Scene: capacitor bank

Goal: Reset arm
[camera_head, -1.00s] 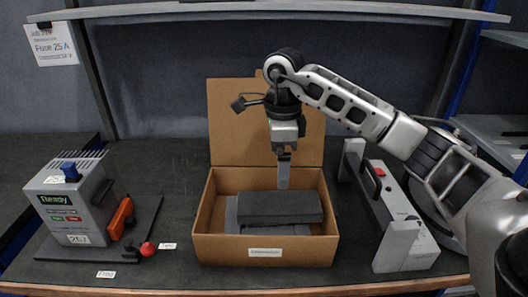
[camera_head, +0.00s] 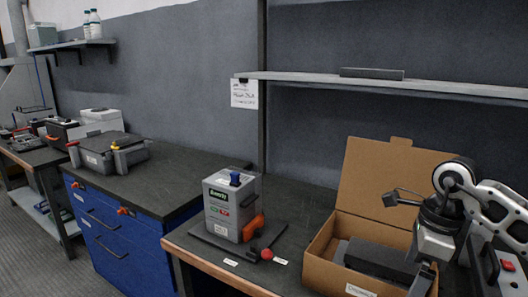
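My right arm (camera_head: 498,197) comes in from the right edge, with its wrist bent down. My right gripper (camera_head: 423,279) points down over the right part of an open cardboard box (camera_head: 322,268). Its fingers overlap in this view, so I cannot tell whether they are apart, and no held object shows. Dark grey foam-like blocks (camera_head: 375,258) lie in the box. My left gripper is not in view.
A grey device labelled "Ready" (camera_head: 222,209), with an orange handle and red knob, stands left of the box. A grey case with a red button (camera_head: 507,266) is at the right edge. A shelf (camera_head: 400,88) hangs above. Blue drawers (camera_head: 110,235) stand left.

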